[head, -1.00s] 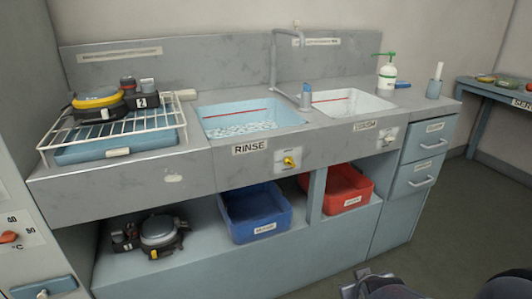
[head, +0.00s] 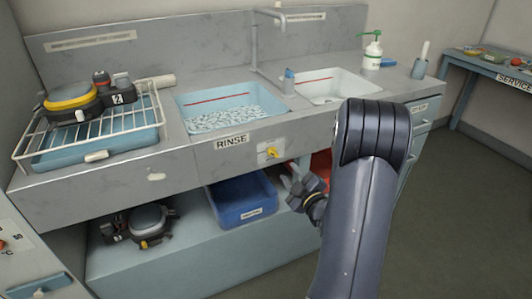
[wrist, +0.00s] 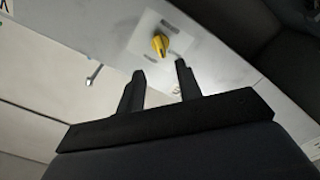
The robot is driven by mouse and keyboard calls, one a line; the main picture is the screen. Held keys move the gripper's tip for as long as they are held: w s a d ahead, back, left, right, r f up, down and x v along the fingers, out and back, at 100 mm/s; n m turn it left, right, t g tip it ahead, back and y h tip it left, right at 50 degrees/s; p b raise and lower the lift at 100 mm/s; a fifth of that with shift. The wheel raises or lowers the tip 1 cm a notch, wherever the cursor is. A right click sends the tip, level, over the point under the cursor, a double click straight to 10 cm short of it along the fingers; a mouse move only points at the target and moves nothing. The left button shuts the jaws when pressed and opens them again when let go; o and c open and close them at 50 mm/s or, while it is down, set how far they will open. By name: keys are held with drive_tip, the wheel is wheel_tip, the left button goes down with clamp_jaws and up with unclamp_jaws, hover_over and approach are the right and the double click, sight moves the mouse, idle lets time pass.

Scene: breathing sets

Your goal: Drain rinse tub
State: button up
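The rinse tub (head: 190,104) is a pale blue basin set in the grey counter, with a red line inside and speckled, foamy-looking contents. Below it on the counter front, right of the RINSE label (head: 231,140), is a yellow knob (head: 272,153) on a white plate. My gripper (head: 289,175) is just below and right of the knob in the head view. In the wrist view the two dark fingers (wrist: 160,84) are apart and empty, with the yellow knob (wrist: 160,44) beyond their tips, not between them. My arm hides the second tub's knob.
A white second tub (head: 345,82) is to the right. A wire rack (head: 146,108) with a black and yellow device stands left. A blue crate (head: 240,207) sits on the shelf below; a red crate (head: 321,163) is mostly hidden by my arm.

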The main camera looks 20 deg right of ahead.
sight(275, 155)
drive_tip(key=w, duration=1)
drive_tip(key=shift+w+a+p, duration=0.1)
drive_tip(key=shift+a+p, duration=0.05)
drive_tip(key=shift+p, duration=0.2)
clamp_jaws()
